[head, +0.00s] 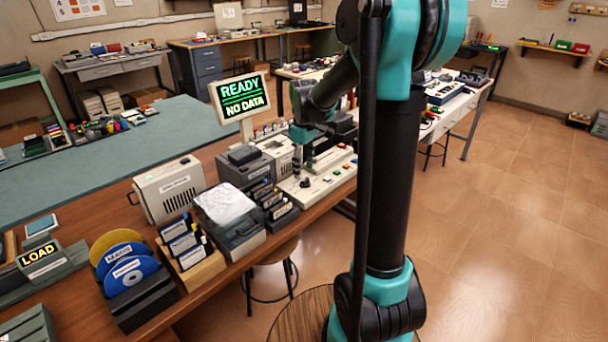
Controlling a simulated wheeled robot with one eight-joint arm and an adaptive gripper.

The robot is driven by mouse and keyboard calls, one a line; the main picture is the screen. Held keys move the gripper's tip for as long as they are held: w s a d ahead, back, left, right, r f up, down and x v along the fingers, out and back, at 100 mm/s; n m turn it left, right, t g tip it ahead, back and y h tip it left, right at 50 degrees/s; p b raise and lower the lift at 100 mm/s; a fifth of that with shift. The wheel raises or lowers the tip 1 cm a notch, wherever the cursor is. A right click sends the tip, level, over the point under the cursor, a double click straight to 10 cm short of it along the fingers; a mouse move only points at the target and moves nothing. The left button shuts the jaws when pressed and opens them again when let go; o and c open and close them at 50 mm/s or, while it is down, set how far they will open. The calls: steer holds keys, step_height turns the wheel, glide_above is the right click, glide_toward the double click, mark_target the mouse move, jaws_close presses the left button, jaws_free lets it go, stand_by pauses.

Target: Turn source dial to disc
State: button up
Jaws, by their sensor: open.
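A pale control panel (318,178) lies on the wooden bench, with several small coloured buttons and dark knobs. One black knob (304,183) stands near its front left; it may be the source dial, but its markings are too small to read. A screen (240,97) behind the panel reads "READY" and "NO DATA". Blue and yellow discs (130,270) stand upright in a dark holder at the front left. My gripper (301,146) is above the back part of the panel, apart from the black knob. It is open and looks empty; its fingertips are small and partly obscured.
A beige box (170,190), a dark case (232,225) with crumpled white sheet, and racks of cartridges (188,245) crowd the bench left of the panel. A stool (275,268) stands by the bench; floor at right is clear.

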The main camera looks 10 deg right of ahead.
mark_target(304, 179)
step_height(304, 179, up, 8)
steer(key=shift+r, duration=0.25)
steer(key=s+d+f+m+t, duration=0.2)
steer(key=s+f+m, duration=0.2)
steer(key=s+f, duration=0.4)
steer(key=s+d+f+m+t, duration=0.2)
steer(key=s+f+m, duration=0.3)
steer(key=s, duration=0.9)
step_height(304, 179, down, 4)
steer(key=shift+s+d+r, duration=0.15)
steer(key=shift+s+d, duration=0.1)
steer(key=shift+d, duration=0.15)
steer(key=shift+c, duration=0.5)
